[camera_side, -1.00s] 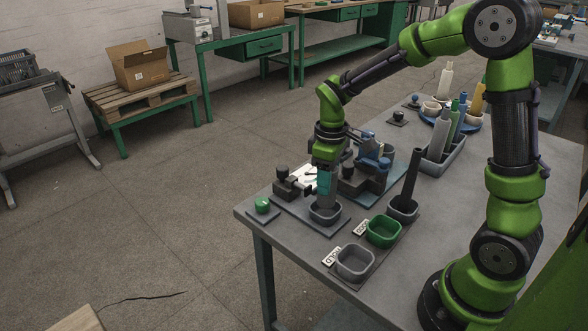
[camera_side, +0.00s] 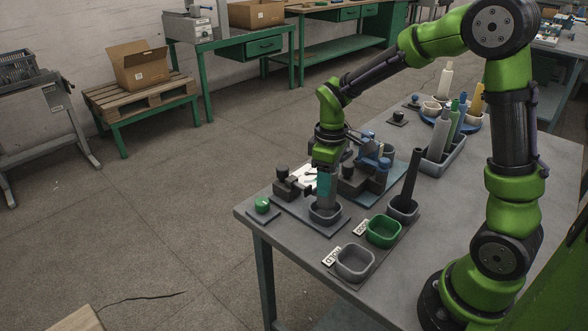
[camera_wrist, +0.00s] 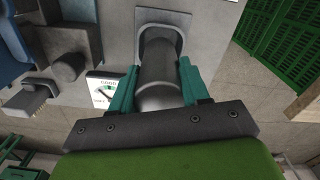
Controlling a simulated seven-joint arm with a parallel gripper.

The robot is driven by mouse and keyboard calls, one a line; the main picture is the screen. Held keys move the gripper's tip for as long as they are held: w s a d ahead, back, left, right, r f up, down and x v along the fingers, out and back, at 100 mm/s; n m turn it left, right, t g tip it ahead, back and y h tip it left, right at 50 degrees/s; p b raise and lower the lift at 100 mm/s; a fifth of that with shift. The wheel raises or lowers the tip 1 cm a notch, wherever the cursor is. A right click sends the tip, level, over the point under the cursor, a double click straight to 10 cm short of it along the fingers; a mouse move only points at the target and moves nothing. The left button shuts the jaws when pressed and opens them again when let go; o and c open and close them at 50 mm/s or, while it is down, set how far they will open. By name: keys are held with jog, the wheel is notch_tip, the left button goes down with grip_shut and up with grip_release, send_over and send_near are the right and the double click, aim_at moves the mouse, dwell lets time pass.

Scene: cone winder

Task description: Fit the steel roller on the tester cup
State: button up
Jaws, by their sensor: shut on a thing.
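The steel roller (camera_wrist: 158,75) is a grey cylinder standing between the teal fingers of my gripper (camera_wrist: 160,85), which is shut on it. In the side view my gripper (camera_side: 325,184) points down, and the lower part of the steel roller (camera_side: 325,204) shows below the fingers. The roller's lower end is inside the grey tester cup (camera_side: 325,215). The cup's rim also shows in the wrist view (camera_wrist: 178,22), around the roller's far end. The roller looks upright. Whether it rests on the cup's floor is hidden.
A green button (camera_side: 262,204) stands left of the cup. A green tray (camera_side: 383,231) and a grey tray (camera_side: 355,262) lie to the right, near the table's front. A dark rod (camera_side: 412,180) stands in a grey cup. A blue-and-dark machine (camera_side: 368,178) is close behind my gripper.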

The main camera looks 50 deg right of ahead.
jog(key=shift+f, duration=0.85)
jog(key=shift+f, duration=0.1)
jog(key=shift+f, duration=0.35)
jog(key=shift+f, duration=0.45)
dwell(0.6)
jog(key=o, duration=1.8)
jog(key=shift+r, duration=4)
